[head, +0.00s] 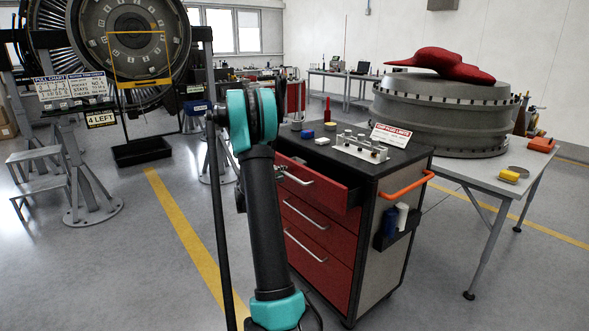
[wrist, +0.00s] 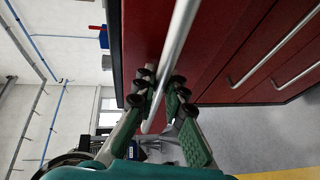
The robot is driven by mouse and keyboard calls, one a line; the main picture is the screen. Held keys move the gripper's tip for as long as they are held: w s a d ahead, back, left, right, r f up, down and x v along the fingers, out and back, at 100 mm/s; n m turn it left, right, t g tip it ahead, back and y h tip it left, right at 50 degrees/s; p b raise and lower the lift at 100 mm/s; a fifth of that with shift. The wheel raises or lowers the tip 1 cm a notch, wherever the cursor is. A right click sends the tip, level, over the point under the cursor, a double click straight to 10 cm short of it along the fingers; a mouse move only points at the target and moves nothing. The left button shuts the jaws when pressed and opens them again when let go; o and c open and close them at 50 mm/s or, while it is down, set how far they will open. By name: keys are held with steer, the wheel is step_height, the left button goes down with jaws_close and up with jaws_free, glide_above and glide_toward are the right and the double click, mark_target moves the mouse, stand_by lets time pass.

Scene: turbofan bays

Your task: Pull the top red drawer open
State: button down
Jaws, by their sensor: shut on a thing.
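The top red drawer (head: 318,186) of the tool cabinet stands partly out from the cabinet body, with its dark side showing. Its silver bar handle (head: 300,179) runs across the front. In the wrist view the handle (wrist: 180,40) passes between the fingers of my gripper (wrist: 157,95), which is shut on it close to the red drawer front (wrist: 150,35). In the head view my arm covers part of the cabinet's left side and the gripper is mostly hidden behind it.
Lower red drawers (head: 318,225) are closed. The cabinet top holds a metal fixture (head: 352,148), a sign (head: 391,134) and small items. A table (head: 500,172) with a large engine ring (head: 440,112) stands right. Floor left of the cabinet, with a yellow line (head: 185,235), is clear.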

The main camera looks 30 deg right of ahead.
steer(key=s+a, duration=0.1)
steer(key=a, duration=1.7)
steer(key=shift+s, duration=0.2)
steer(key=c, duration=1.6)
jaws_free()
steer(key=v, duration=1.2)
steer(key=shift+s, duration=0.1)
